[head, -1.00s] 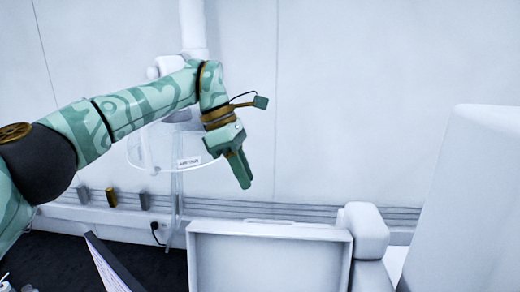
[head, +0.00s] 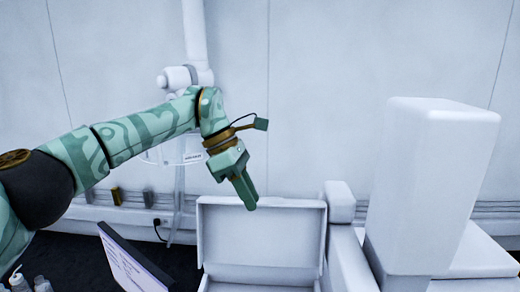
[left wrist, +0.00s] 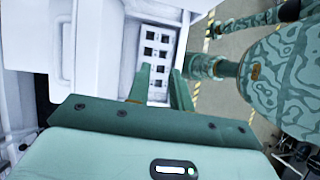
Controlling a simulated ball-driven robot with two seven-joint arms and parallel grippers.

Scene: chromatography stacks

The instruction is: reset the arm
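My left arm comes in from the left in the head view, with green patterned links. My left gripper (head: 248,200) hangs down in the air, above and in front of an open white case. In the left wrist view its two fingers (left wrist: 160,88) stand apart with a gap between them, and nothing is held. Below the fingers is a white panel (left wrist: 155,60) with several dark square slots. My right gripper does not show in the head view; green patterned parts of my body fill the right of the left wrist view.
The open white case (head: 260,235) has its lid raised. A tall white block-shaped instrument (head: 430,180) stands at right. A dark-edged flat panel (head: 132,262) leans at lower left, near small bottles (head: 40,284). A white post (head: 194,35) stands behind the arm. The wall closes the back.

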